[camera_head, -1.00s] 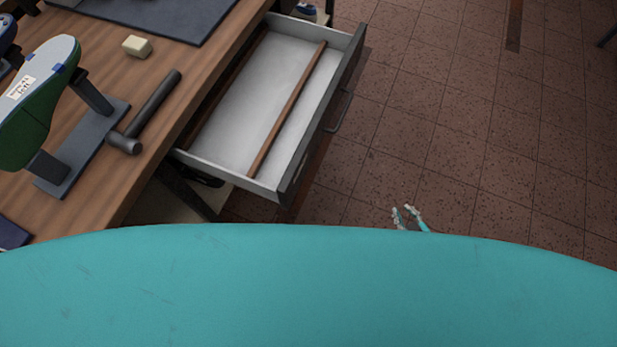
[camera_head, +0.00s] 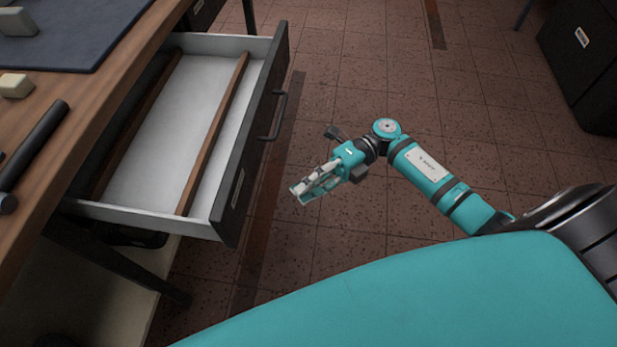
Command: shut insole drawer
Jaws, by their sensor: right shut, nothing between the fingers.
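The insole drawer (camera_head: 232,206) is pulled out from under the workbench. It has a dark front, a dark bar handle (camera_head: 273,116) and a pale inside with a brown divider strip (camera_head: 214,135); I see nothing lying in it. My right gripper (camera_head: 298,194) is shut and empty over the floor, to the right of the drawer front and apart from it, lower in the picture than the handle. My left gripper is not in view.
The wooden workbench (camera_head: 75,88) fills the left, with a dark mat (camera_head: 85,30), a pale block (camera_head: 15,85) and a dark hammer (camera_head: 35,143) on it. A black cabinet (camera_head: 585,65) stands at the top right. The tiled floor between is clear.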

